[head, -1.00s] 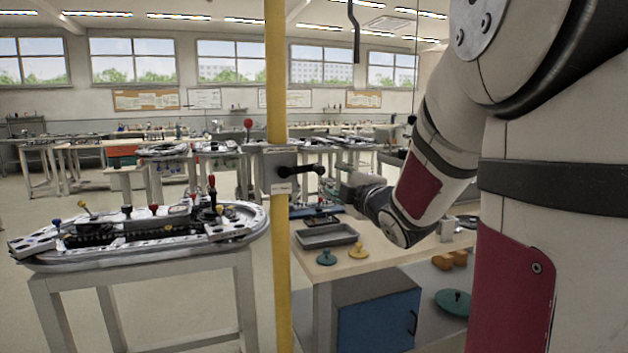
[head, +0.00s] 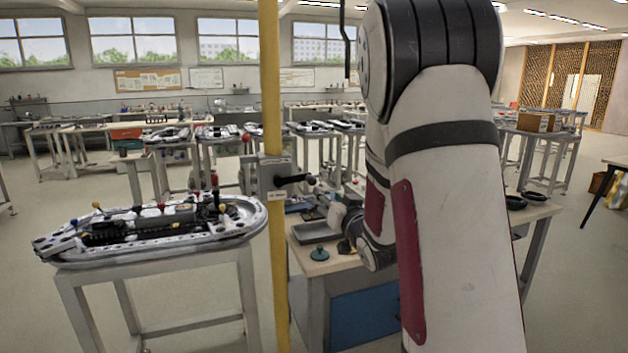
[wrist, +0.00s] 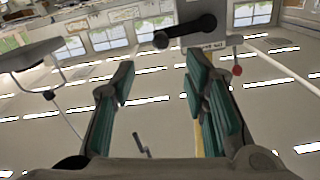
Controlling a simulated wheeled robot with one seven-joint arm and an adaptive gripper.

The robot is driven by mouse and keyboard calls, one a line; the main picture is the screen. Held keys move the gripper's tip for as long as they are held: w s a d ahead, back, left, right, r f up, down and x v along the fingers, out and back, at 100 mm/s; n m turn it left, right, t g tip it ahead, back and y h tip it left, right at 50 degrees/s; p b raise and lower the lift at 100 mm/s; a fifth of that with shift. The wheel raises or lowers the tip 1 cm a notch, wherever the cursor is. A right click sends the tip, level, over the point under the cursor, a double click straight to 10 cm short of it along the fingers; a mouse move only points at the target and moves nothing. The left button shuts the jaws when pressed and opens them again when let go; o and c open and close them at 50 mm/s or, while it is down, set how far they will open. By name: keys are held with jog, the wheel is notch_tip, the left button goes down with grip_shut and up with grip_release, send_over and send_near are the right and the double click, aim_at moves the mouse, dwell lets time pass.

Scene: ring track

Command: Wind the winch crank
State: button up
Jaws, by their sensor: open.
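The winch is a grey box (head: 270,174) on a yellow post (head: 270,90). Its black crank (head: 291,181) points right and ends in a dark knob (head: 312,180). My gripper is mostly hidden behind my arm in the head view. In the wrist view, which looks upside down, my gripper (wrist: 160,85) is open and empty, with teal-padded fingers on either side. There the crank (wrist: 189,29) and its knob (wrist: 160,40) show beyond the fingertips, the knob roughly in line with the gap. They look apart from the fingers.
A red ball lever (head: 247,136) rises beside the winch box. A stand with a ring-shaped track (head: 160,250) is at left. A workbench (head: 310,262) with a grey tray (head: 316,233) and a green lidded piece (head: 319,254) lies below the crank. Open floor is at right.

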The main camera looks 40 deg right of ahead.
aim_at(314, 184)
jog(key=x, duration=1.2)
jog(key=shift+w+d, duration=0.1)
jog(key=shift+w, duration=0.3)
grip_shut()
